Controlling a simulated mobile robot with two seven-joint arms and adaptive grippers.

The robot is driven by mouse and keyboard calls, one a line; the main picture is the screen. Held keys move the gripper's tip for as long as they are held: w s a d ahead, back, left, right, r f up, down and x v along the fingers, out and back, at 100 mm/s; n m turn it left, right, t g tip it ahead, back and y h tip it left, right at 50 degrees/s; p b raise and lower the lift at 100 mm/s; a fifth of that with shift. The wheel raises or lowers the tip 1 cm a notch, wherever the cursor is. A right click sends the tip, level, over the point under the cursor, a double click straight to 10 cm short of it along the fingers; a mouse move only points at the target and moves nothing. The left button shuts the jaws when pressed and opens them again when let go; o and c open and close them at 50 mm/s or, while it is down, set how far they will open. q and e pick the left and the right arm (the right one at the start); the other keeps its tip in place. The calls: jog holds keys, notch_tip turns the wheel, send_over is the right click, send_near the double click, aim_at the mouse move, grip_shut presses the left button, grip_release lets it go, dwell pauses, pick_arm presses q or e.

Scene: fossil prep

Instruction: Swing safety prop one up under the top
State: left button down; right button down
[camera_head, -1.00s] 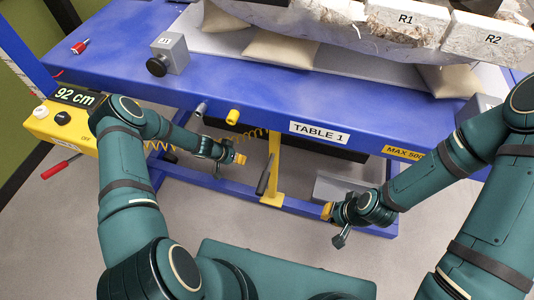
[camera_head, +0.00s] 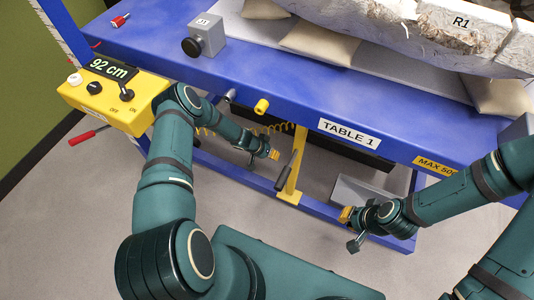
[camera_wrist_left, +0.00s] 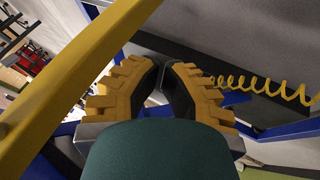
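The safety prop (camera_head: 293,165) is a yellow bar with a dark handle, hanging below the blue top of Table 1 (camera_head: 300,112) at its front middle. Its foot reaches the lower blue rail. My left gripper (camera_head: 273,154) is just left of the bar, under the top. In the left wrist view, a yellow bar (camera_wrist_left: 75,85) crosses the left side, close to the fingers (camera_wrist_left: 166,68).
A yellow control box (camera_head: 115,95) reading 92 cm is at the left, near my left arm. A coiled yellow hose (camera_wrist_left: 265,88) hangs behind the left gripper. Fossil jackets (camera_head: 400,25) and sandbags (camera_head: 318,42) lie on the table. A grey wedge-like piece (camera_head: 360,190) sits behind the right gripper.

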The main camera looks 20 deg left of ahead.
pick_arm(q)
jog(key=d+f, duration=0.2)
jog(key=d, duration=0.3)
jog(key=shift+w+d+f+b, duration=0.2)
jog(key=shift+w+d+b, duration=0.05)
jog(key=shift+w+b, duration=0.2)
jog(key=shift+d, duration=0.1)
